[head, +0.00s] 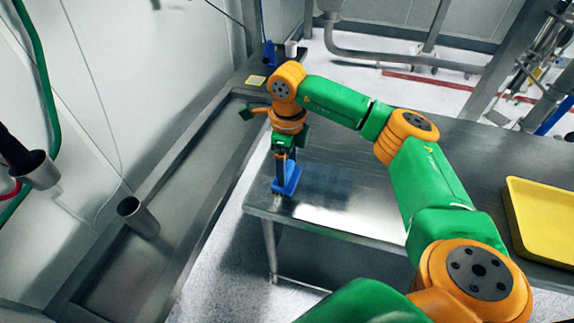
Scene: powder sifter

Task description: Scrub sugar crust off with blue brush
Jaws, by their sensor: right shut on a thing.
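My right gripper (285,160) points down over the left end of the steel table (400,235). It is shut on a blue brush (288,180), whose blue head hangs at or just above the table top, near the table's left edge. I cannot tell whether the brush touches the surface. No sugar crust stands out clearly. A darker patch shows on the table just right of the brush, and I cannot tell if it is crust or reflection. My left gripper is out of view.
A yellow tray (545,225) lies at the table's right. A long steel trough (170,210) runs along the left wall, with a metal pipe (138,217) standing in it. At the back are a small yellow block (256,80), a blue item (269,53) and a white cup (291,48).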

